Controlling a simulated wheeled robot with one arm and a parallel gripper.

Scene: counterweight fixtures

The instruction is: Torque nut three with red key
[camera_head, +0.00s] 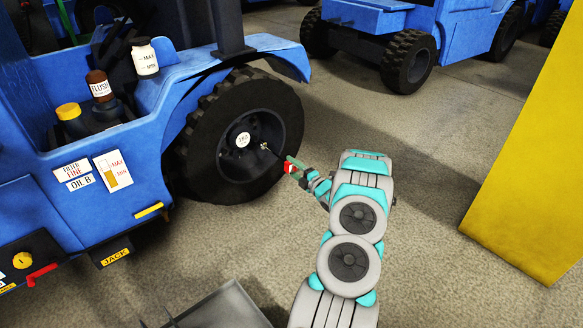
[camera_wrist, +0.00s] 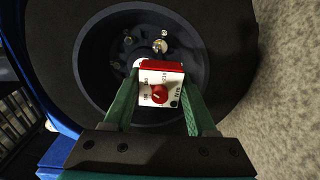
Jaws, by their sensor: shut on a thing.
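The red key (camera_wrist: 148,67) has a red body and a white face with a red knob and an N·m marking. My gripper (camera_wrist: 159,80) is shut on it, a green finger on each side. In the head view, my gripper (camera_head: 303,173) holds the red key (camera_head: 289,168) just in front of the wheel (camera_head: 247,136), its metal end toward the hub. Several nuts show on the dark rim in the wrist view, including one bright nut (camera_wrist: 160,46) just beyond the key. The key hides part of the hub, and I cannot tell whether it touches a nut or which is nut three.
The blue vehicle (camera_head: 190,72) carries bottles, level labels and a yellow-knobbed panel (camera_head: 28,262) at the left. A yellow block (camera_head: 530,160) stands at the right, and a grey tray (camera_head: 225,305) lies at the bottom. Floor is open right of the wheel.

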